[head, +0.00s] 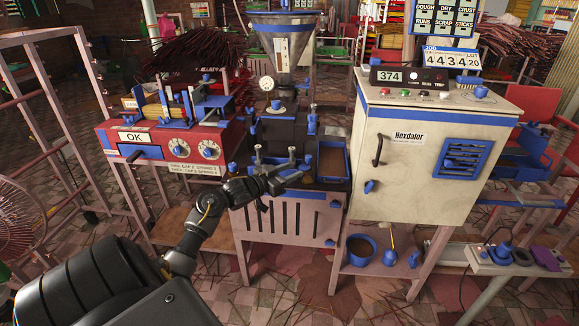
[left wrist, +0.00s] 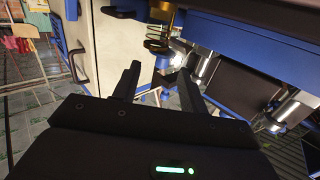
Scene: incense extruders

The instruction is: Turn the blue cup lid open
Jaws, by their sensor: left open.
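My left gripper (head: 285,180) reaches in from the lower left to the black, blue-trimmed extruder in the middle. In the left wrist view its two dark fingers (left wrist: 155,88) are spread apart with nothing between them. Just beyond the fingertips is a brass fitting with a coil (left wrist: 158,42), with a small blue part (left wrist: 163,62) beneath it. I cannot tell whether this blue part is the cup lid, or whether it is open or shut. The gripper hides part of the extruder's front. My right gripper is not in view.
A cream cabinet (head: 420,185) with a black handle stands right of the extruder. A red machine (head: 160,145) with dials stands left. A blue tray (head: 331,178) lies by the extruder. A blue bucket (head: 361,260) stands on the low shelf. A pink frame (head: 60,110) is at far left.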

